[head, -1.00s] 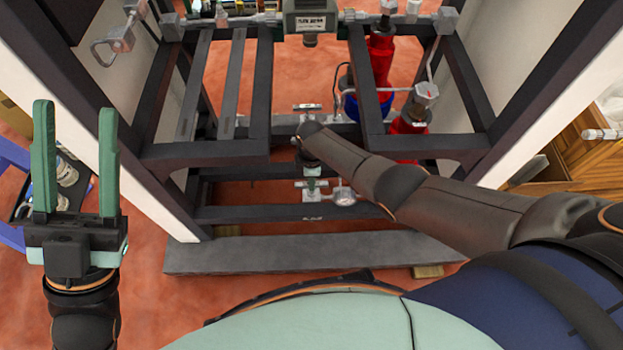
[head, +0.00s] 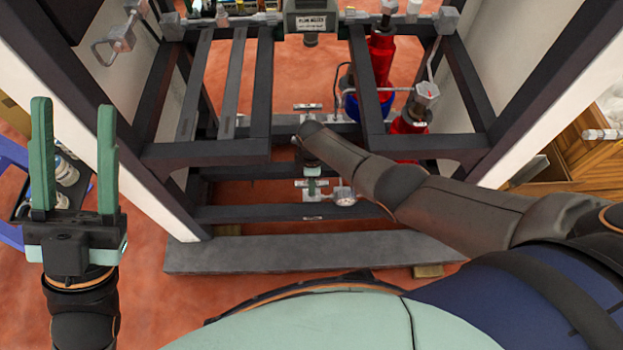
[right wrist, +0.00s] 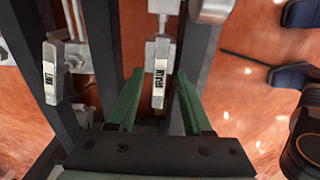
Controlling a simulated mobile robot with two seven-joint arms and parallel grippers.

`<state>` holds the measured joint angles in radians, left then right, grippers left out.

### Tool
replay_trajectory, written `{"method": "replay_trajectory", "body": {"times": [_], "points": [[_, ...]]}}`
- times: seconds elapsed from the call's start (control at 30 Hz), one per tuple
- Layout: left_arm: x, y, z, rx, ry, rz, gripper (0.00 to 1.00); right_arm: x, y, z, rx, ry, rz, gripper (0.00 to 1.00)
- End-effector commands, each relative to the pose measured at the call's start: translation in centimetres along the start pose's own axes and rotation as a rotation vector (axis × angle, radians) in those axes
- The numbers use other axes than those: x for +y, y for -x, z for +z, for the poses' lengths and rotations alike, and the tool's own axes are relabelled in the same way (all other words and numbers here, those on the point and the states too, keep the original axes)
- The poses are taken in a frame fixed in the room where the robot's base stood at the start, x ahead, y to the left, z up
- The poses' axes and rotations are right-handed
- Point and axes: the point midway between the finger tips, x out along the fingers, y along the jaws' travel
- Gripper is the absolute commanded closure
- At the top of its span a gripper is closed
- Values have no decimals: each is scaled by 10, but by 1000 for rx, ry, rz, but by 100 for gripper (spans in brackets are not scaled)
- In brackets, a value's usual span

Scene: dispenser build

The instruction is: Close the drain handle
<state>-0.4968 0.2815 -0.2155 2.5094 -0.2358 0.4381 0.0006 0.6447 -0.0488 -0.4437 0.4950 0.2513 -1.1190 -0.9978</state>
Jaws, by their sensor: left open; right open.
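The drain handle (right wrist: 158,86) is a light grey lever with a "DRAIN" label, seen in the right wrist view. It hangs from a grey valve fitting and lies between the two green fingers of my right gripper (right wrist: 159,78). The fingers are apart, with visible gaps on both sides of the handle. My left gripper (head: 73,104) is open and empty, raised at the left, away from the frame.
A second labelled grey handle (right wrist: 50,75) stands left of the drain handle, near a dark frame bar. A round gauge (head: 343,196) sits close to my right gripper. Dark rack beams (head: 260,212) surround the area. A grey plinth (head: 300,253) lies in front on the red floor.

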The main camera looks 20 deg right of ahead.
Motion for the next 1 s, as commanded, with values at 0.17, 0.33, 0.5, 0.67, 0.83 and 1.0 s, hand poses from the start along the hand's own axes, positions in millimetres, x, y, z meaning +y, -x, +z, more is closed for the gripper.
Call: {"method": "replay_trajectory", "body": {"times": [0.17,0.33,0.5,0.67,0.83,1.0], "points": [[-2,-5,-3,-6,0,0,50,0,8,0,0,0,1,50],[-8,-9,16,-121,12,-15,50,1,32,0,0,0,2,50],[-3,7,59,-297,60,-26,50,0,38,1,-1,0,-1,50],[3,24,94,-457,108,-34,50,0,47,0,0,0,1,50],[12,48,127,-627,159,-38,50,0,58,0,0,0,1,50],[23,77,155,-794,212,-40,50,0,69,0,0,0,1,50]]}}
